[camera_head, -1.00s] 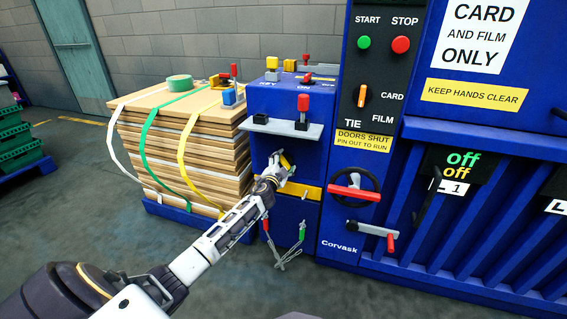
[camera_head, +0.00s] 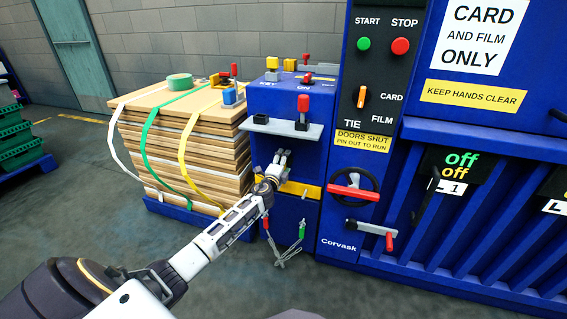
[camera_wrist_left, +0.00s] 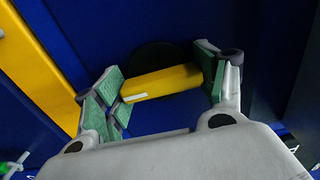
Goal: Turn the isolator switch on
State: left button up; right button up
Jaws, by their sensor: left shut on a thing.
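The isolator switch has a yellow handle (camera_wrist_left: 162,83) on a round black disc (camera_wrist_left: 158,55) set on a blue panel, in the left wrist view. My left gripper (camera_wrist_left: 160,78) has its green-padded fingers at both ends of this handle and is shut on it. In the head view my left gripper (camera_head: 282,160) is at the front of the blue cabinet (camera_head: 262,100), below its grey shelf and just above a yellow bar (camera_head: 300,189). There the fingers hide most of the switch. My right gripper is not in view.
A grey shelf (camera_head: 280,127) with a red-topped part juts out above my gripper. A handwheel with a red bar (camera_head: 353,193) and a red-handled crank (camera_head: 375,230) are to the right. Strapped cardboard (camera_head: 180,140) stands to the left. The floor in front is clear.

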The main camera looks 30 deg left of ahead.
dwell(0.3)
pick_arm(q)
jog(key=o, duration=1)
jog(key=shift+v, duration=6)
jog(key=shift+f, duration=0.1)
